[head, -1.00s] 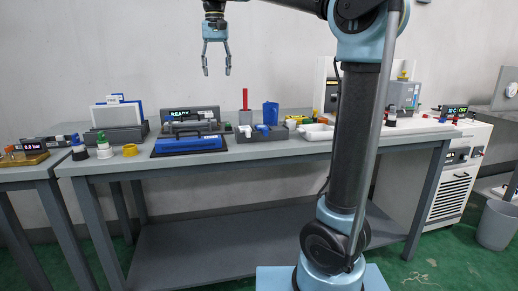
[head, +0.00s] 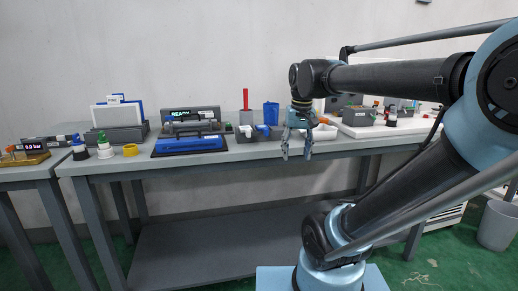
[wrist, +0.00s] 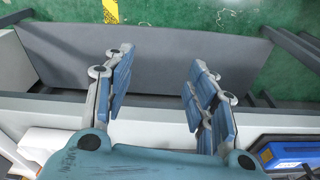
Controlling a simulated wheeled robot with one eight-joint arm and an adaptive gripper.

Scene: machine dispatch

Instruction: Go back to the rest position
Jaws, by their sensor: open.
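My gripper (head: 297,155) hangs pointing down in front of the workbench's front edge, at about the height of its top. It is open and empty. In the wrist view its two fingers (wrist: 158,95) stand apart, with the bench edge and the lower shelf between and beyond them. My arm reaches in from the right of the head view, its forearm nearly level and its lower link folded low.
The lower shelf (head: 200,235) is bare. A bin (head: 497,224) stands at the right.

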